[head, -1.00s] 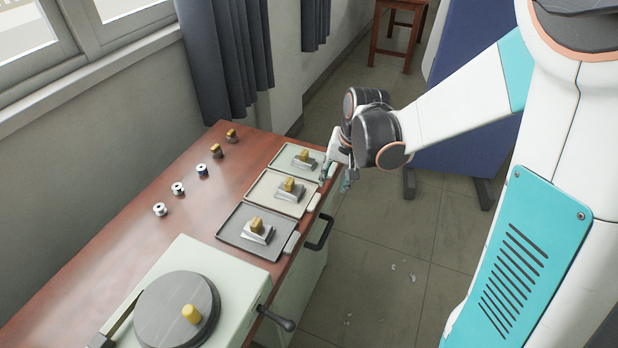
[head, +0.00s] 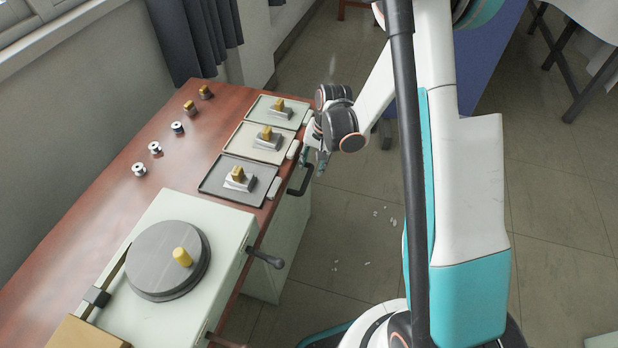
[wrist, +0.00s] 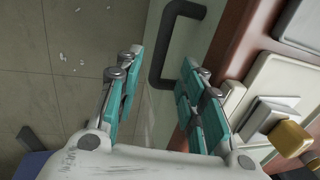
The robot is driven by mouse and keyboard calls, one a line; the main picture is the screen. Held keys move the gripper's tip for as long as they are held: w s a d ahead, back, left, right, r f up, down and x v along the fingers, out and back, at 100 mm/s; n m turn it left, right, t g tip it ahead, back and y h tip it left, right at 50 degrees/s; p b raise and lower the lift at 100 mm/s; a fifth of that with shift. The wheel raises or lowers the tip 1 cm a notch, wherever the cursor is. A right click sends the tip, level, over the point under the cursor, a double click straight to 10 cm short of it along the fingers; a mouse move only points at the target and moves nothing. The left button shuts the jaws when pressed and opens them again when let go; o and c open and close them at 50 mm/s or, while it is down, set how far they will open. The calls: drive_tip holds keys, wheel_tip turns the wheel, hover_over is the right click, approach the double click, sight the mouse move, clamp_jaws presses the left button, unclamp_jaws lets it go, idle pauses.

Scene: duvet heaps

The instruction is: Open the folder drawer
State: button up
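The drawer's black bar handle (head: 303,181) is on the pale green cabinet front (head: 281,225) below the table's right edge. The drawer looks shut. My gripper (head: 317,168) is at the far end of the handle in the head view. In the wrist view my gripper (wrist: 163,72) is open, its teal-padded fingers spread wide. The handle (wrist: 161,45) shows ahead, between the directions of the two fingers. Nothing is held. I cannot tell whether a finger touches the handle. No folder is visible.
Three trays with metal blocks and yellow knobs, including a dark grey tray (head: 212,187), line the table edge above the handle. A pale box with a round disc (head: 150,262) and side lever (head: 265,259) stands nearer. The floor (head: 365,230) right of the cabinet is mostly clear.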

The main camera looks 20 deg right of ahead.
sight(308, 177)
drive_tip(key=f, duration=0.2)
drive_tip(key=f+b, duration=0.1)
drive_tip(key=f, duration=0.1)
drive_tip(key=a+f+b, duration=0.1)
drive_tip(key=f, duration=0.1)
drive_tip(key=shift+w+f, duration=0.25)
drive_tip(key=shift+w, duration=0.15)
clamp_jaws()
